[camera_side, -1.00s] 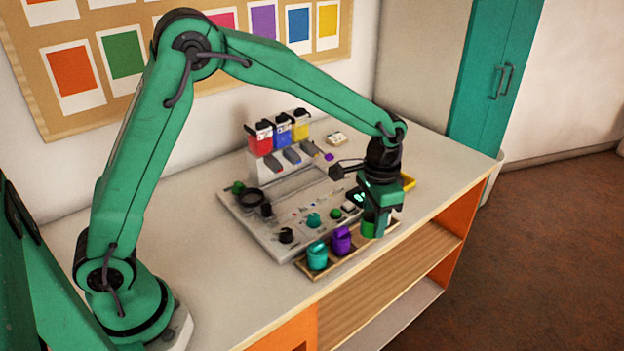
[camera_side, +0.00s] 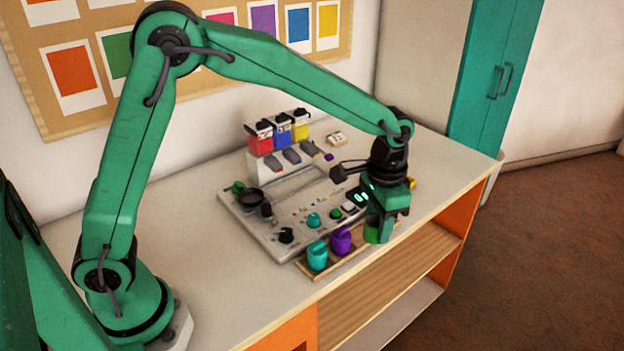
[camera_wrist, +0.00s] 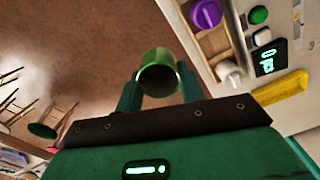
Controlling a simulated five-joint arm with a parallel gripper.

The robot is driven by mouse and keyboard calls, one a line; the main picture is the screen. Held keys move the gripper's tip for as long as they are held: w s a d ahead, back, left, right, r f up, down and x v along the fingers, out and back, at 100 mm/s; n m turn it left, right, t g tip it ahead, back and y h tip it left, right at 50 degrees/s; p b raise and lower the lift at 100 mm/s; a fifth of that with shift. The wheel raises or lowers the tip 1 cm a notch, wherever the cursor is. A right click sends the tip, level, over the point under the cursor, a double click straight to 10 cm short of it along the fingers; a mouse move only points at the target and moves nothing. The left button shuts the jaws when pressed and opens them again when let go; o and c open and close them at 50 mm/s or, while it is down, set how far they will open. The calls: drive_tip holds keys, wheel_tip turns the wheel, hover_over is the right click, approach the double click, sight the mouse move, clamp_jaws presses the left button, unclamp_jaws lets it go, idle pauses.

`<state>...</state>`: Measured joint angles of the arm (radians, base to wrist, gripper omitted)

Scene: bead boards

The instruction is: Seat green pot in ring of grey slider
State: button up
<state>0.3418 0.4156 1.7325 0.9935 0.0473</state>
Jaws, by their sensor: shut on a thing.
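The green pot (camera_wrist: 158,82) is between the two fingers of my gripper (camera_wrist: 157,93) in the wrist view, its open mouth facing the camera. In the side view the pot (camera_side: 372,231) is under my gripper (camera_side: 384,226), at the right end of the wooden tray near the table's front edge. I cannot tell its height above the tray. A dark round ring (camera_side: 251,203) stands on the left part of the grey board, well away from the pot. It seems to be the slider's ring, and it looks empty. The slider's body is hard to make out.
The wooden tray (camera_side: 318,272) holds a teal pot (camera_side: 318,255) and a purple pot (camera_side: 340,240) left of my gripper. The grey board (camera_side: 285,252) has several knobs. Red, blue and yellow containers (camera_side: 283,134) stand behind it. The table's left part is clear.

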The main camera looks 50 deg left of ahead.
drive_tip(key=shift+a, duration=0.15)
drive_tip(key=s+a+n, duration=0.2)
drive_tip(key=a+n, duration=0.1)
drive_tip(key=a, duration=0.8)
drive_tip(key=s+a+n, duration=0.3)
drive_tip(key=a, duration=0.9)
drive_tip(key=s+a+n, duration=0.3)
drive_tip(key=a, duration=0.8)
drive_tip(key=shift+a+f, duration=0.15)
drive_tip(key=shift+a, duration=0.1)
drive_tip(key=shift+s+f, duration=0.1)
drive_tip(key=shift+f, duration=0.1)
drive_tip(key=shift+f, duration=2.55)
drive_tip(key=shift+f, duration=0.95)
drive_tip(key=o, duration=1.4)
drive_tip(key=shift+o, duration=0.2)
